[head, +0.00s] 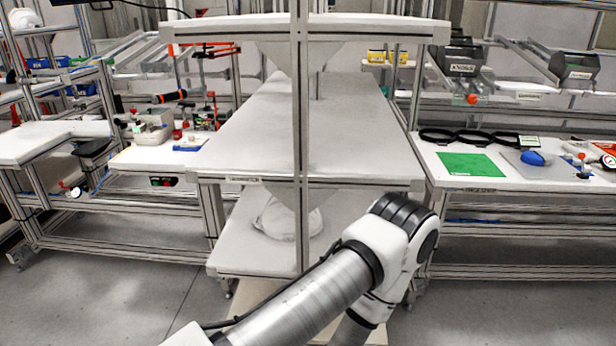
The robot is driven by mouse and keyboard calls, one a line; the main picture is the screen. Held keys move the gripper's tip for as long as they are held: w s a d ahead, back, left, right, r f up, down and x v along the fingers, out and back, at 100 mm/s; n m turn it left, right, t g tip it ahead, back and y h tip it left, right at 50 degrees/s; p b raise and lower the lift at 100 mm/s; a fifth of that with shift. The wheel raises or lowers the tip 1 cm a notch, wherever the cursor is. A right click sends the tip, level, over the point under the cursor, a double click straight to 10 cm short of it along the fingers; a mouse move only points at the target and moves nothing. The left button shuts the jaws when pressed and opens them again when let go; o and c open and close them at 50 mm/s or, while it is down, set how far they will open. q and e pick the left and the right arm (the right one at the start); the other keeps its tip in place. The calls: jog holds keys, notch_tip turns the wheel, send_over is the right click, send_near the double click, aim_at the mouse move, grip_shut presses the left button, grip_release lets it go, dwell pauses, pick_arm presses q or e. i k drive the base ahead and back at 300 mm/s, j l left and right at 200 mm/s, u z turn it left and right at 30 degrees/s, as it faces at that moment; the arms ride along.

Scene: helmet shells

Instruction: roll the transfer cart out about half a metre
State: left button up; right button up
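The transfer cart (250,140) appears to be the grey-topped, metal-framed unit in the middle of the head view. It has a long flat deck, a white upper shelf (370,25) and a lower shelf (238,240). An upright post (300,120) stands at the middle of its near end. A white helmet shell (285,215) sits on the lower shelf, partly behind the post. One of my arms crosses in front of the cart's near right corner and bends back down. Neither gripper shows, so any contact with the cart cannot be seen.
A right bench (470,205) holds black rings (470,137), a green sheet (470,164) and a blue item (532,158). A left bench (145,158) with small parts stands close to the cart. Grey floor (110,290) is clear at the front left.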

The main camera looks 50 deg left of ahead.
aim_at(311, 137)
jog(key=u, duration=1.55)
